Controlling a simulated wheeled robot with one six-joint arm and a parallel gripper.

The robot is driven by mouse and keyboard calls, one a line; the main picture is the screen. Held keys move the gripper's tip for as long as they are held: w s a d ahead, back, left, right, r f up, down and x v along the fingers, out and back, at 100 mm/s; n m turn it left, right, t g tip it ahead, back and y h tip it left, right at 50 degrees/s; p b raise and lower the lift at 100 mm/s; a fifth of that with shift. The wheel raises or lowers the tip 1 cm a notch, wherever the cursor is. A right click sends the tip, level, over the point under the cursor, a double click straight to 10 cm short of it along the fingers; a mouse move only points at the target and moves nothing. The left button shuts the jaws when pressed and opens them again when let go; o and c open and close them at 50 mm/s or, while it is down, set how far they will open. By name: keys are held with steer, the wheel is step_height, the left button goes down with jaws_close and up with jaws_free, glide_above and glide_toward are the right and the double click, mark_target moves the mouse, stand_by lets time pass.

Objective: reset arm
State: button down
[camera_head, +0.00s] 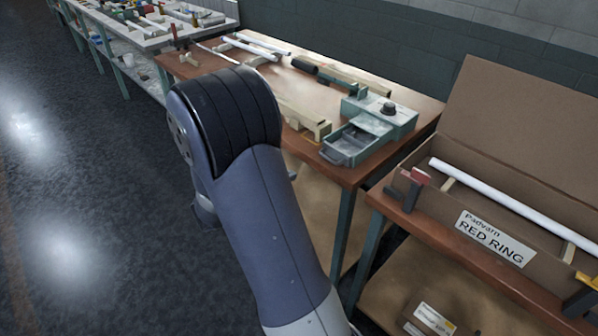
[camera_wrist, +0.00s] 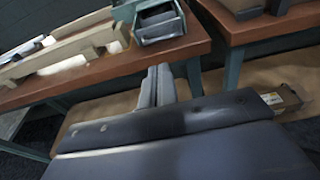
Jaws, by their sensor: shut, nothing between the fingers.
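My gripper (camera_wrist: 157,86) shows in the wrist view with its two fingers together and nothing between them. It points toward the front edge of a brown-topped workbench (camera_wrist: 110,68). In the head view my arm rises in front of the same workbench (camera_head: 420,112), and it hides the gripper and part of the bench's left side.
On the bench are a grey-green device with an open tray (camera_head: 388,120), wooden racks (camera_head: 300,115) and white tubes (camera_head: 250,46). At right, a cardboard box (camera_head: 535,130) labelled "RED RING" holds a long white tube (camera_head: 505,200). Open floor (camera_head: 70,200) lies at left.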

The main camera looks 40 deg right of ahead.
mark_target(327, 159)
steer(key=shift+a+r, duration=0.15)
steer(key=shift+a, duration=0.55)
steer(key=x, duration=1.4)
steer(key=shift+s, duration=0.1)
